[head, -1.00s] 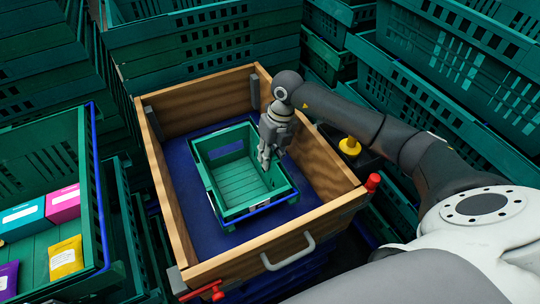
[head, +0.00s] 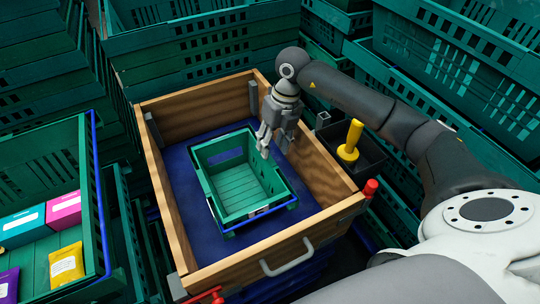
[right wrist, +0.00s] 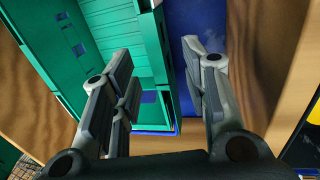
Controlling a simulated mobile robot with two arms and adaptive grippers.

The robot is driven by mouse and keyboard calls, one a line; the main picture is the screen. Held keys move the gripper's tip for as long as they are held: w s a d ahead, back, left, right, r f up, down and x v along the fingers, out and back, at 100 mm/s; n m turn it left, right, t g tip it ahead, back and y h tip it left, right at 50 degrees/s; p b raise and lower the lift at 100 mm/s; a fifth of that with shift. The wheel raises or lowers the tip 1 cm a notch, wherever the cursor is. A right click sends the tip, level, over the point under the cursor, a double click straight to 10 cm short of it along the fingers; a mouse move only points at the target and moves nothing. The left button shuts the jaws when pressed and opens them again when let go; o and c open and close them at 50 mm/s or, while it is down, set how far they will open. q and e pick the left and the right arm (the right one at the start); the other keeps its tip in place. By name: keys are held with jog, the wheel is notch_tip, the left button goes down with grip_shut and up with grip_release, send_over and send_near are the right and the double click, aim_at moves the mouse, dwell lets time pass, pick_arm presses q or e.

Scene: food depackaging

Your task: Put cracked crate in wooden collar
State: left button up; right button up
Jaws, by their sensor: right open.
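A small green crate (head: 240,190) with a blue rim edge lies upright on the blue floor inside the wooden collar (head: 310,165). It is empty, and I cannot make out a crack. My right gripper (head: 264,146) is open above the crate's right wall, inside the collar. In the right wrist view the open fingers (right wrist: 160,75) point down, with the crate (right wrist: 115,30) mostly under the left finger and blue floor between the fingers. I see no contact between fingers and crate. My left gripper is not in view.
A green crate (head: 93,200) with colourful packages stands at left. A yellow-handled thing (head: 350,142) sits in a dark holder right of the collar. Stacked green crates (head: 200,40) surround the collar. The collar's front has a metal handle (head: 288,258).

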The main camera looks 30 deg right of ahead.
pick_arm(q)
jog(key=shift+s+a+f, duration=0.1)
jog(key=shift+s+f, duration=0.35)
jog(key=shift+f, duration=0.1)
pick_arm(e)
jog(key=r, duration=0.2)
jog(key=d+r, duration=0.1)
jog(key=r, duration=0.2)
